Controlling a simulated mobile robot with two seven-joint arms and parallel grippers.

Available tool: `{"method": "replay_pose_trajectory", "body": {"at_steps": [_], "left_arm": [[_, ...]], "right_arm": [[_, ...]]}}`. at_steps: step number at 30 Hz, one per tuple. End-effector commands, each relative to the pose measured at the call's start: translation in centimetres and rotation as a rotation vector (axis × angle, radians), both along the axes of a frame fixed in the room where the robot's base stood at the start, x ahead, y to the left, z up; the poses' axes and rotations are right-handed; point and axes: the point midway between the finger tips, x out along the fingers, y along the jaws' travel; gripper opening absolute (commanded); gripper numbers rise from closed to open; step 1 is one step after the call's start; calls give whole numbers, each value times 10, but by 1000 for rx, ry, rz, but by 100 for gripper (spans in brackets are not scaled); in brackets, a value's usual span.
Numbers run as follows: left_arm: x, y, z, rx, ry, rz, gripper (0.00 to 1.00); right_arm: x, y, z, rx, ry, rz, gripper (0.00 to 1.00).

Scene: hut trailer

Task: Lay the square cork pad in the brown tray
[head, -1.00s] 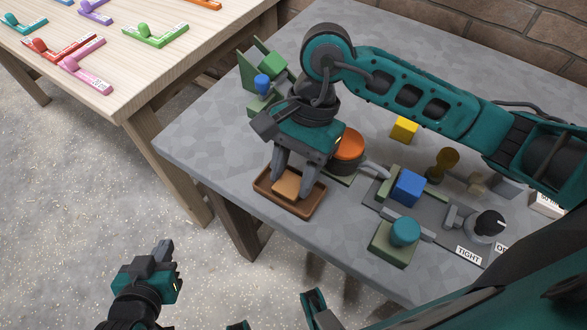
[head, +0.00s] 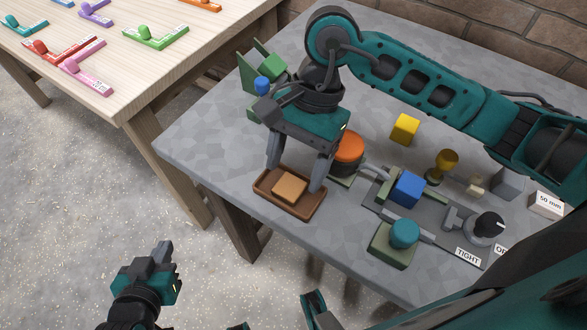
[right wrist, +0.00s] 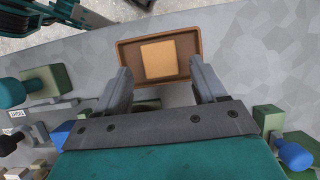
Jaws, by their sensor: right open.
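The square cork pad (head: 290,187) lies inside the brown tray (head: 263,190) on the grey table, near its front left edge. In the right wrist view the pad (right wrist: 159,59) lies in the upper middle of the tray (right wrist: 190,35), with tray floor showing around it. My right gripper (head: 295,176) is open and empty above the tray, its fingers apart on either side of the pad. Its fingers also show in the right wrist view (right wrist: 158,88). My left gripper (head: 160,258) hangs over the floor at lower left, away from the table; its jaw gap is unclear.
An orange-topped round part (head: 349,148) stands close right of my right gripper. A blue cube (head: 407,188), a teal knob (head: 404,233) and a yellow cube (head: 404,129) stand further right. A green holder (head: 262,68) stands behind. A wooden table (head: 100,75) is at upper left.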

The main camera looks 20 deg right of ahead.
Motion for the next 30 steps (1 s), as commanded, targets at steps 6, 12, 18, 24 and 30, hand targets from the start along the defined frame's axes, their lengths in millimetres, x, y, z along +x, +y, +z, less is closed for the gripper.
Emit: {"method": "replay_pose_trajectory", "body": {"at_steps": [6,12,18,24,30], "left_arm": [[0,3,1,6,2,5,0],[-1,3,2,7,2,5,0],[-2,3,2,7,4,5,0],[-2,3,1,6,3,5,0],[-2,3,1,6,3,5,0]], "right_arm": [[13,-15,48,0,-6,-2,70],[20,-26,79,-1,-3,-2,70],[23,-30,90,0,-1,-1,70],[23,-30,91,0,0,-1,70],[23,-30,91,0,0,-1,70]]}}
